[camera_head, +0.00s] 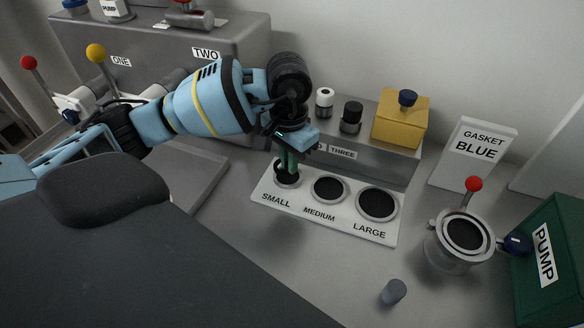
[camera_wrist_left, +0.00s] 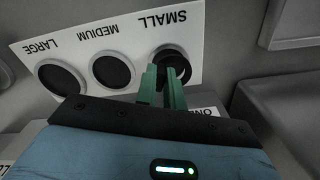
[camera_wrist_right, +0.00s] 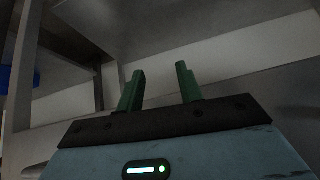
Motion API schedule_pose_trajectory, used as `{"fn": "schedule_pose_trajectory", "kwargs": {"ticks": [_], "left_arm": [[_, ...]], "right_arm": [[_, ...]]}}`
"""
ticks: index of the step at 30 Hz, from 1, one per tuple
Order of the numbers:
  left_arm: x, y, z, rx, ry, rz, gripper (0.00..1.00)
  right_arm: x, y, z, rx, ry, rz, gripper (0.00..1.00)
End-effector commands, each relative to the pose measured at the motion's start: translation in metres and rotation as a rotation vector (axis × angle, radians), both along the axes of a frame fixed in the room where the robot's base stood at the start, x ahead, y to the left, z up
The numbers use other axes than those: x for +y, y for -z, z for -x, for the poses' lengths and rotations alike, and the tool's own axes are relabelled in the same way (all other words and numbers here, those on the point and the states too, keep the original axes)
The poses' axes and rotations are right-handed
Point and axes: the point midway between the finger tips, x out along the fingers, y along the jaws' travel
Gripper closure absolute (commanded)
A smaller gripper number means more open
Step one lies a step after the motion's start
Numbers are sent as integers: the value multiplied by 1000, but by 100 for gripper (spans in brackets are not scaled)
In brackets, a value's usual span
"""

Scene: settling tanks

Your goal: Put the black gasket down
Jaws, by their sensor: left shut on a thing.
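My left gripper (camera_head: 287,168) points down over the small place on the white labelled board (camera_head: 318,228). It is shut on the black gasket (camera_wrist_left: 178,58), a dark ring at the small place, in the left wrist view. The green fingers (camera_wrist_left: 163,88) partly hide it. I cannot tell whether the gasket rests on the board or is just above it. The medium (camera_head: 329,188) and large (camera_head: 377,203) places show dark discs inside pale rims. My right gripper (camera_wrist_right: 158,92) is open and empty in the right wrist view, and is outside the head view.
A grey ledge (camera_head: 345,150) behind the board bears a yellow block (camera_head: 400,123) and two small knobs. A round pot (camera_head: 458,245) with a red-topped lever, a green pump box (camera_head: 553,262) and a gasket sign (camera_head: 474,155) stand right. A grey peg (camera_head: 393,291) stands in front.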

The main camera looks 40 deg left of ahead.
Motion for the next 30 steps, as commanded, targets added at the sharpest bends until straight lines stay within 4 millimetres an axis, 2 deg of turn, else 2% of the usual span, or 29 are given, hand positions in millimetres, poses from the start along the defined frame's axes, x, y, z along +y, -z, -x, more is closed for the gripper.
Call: {"fn": "schedule_pose_trajectory", "kwargs": {"ticks": [6, 14, 26, 27, 30], "left_arm": [[-4, 0, -8, 0, 0, 2, 100], [-3, 34, -7, 0, 0, 1, 100], [-3, 41, -7, 2, 0, 0, 100], [-3, 40, -8, 1, 0, 0, 86], [-3, 39, -8, 0, 0, 0, 73]], "right_arm": [[0, -2, -2, -5, -1, 1, 64], [-1, -10, -12, -28, 0, 1, 64], [-1, -5, -8, -19, -1, 1, 64], [-1, -6, -9, -19, -1, 1, 64], [-1, -6, -8, -18, -1, 1, 64]]}}
